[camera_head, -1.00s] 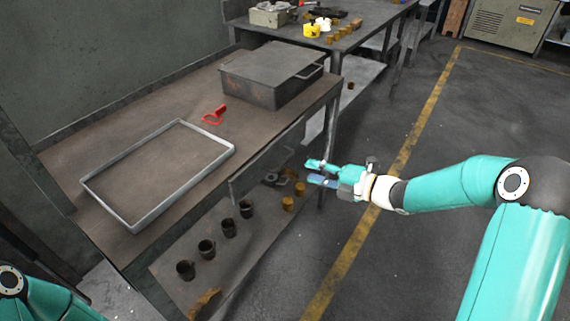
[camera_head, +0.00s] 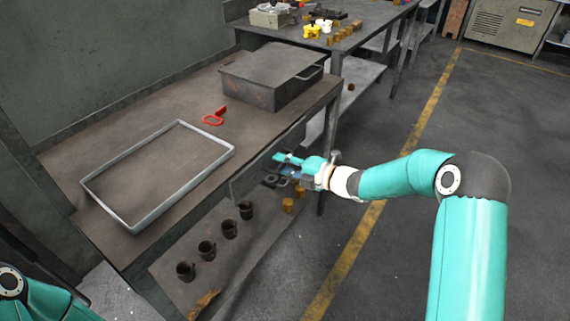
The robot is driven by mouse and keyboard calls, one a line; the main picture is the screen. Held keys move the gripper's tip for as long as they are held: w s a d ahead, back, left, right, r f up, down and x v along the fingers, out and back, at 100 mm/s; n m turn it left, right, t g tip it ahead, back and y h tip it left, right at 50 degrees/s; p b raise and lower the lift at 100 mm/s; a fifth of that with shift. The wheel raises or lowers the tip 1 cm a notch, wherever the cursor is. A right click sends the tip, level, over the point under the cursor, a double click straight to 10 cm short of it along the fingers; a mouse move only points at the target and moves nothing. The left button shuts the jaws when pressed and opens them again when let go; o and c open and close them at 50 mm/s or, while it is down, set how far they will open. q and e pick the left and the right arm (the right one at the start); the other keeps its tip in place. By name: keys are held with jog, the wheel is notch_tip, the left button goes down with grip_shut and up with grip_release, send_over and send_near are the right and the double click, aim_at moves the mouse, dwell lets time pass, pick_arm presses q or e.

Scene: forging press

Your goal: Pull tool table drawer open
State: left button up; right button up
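The tool table (camera_head: 140,105) has a dark brown top and fills the left and middle of the view. Its grey drawer front (camera_head: 248,178) shows under the front edge of the top, toward the table's right end. My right gripper (camera_head: 279,165) is at the right part of the drawer front, with its two fingers parted and pointing left toward it. I see nothing between the fingers. I cannot make out a handle, and I cannot tell whether the fingertips touch the drawer. The drawer looks shut. Only a link of my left arm shows at the lower left; its gripper is out of view.
On the table top are a grey metal frame (camera_head: 228,154), a red tool (camera_head: 214,117) and a lidded metal box (camera_head: 272,86). The lower shelf holds several dark mugs (camera_head: 207,250) and yellowish cylinders (camera_head: 288,205). A second table (camera_head: 375,22) stands behind. The floor (camera_head: 480,120) at right is clear.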

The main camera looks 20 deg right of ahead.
grip_shut()
jog(key=shift+s+d+f, duration=0.1)
jog(key=shift+s, duration=0.05)
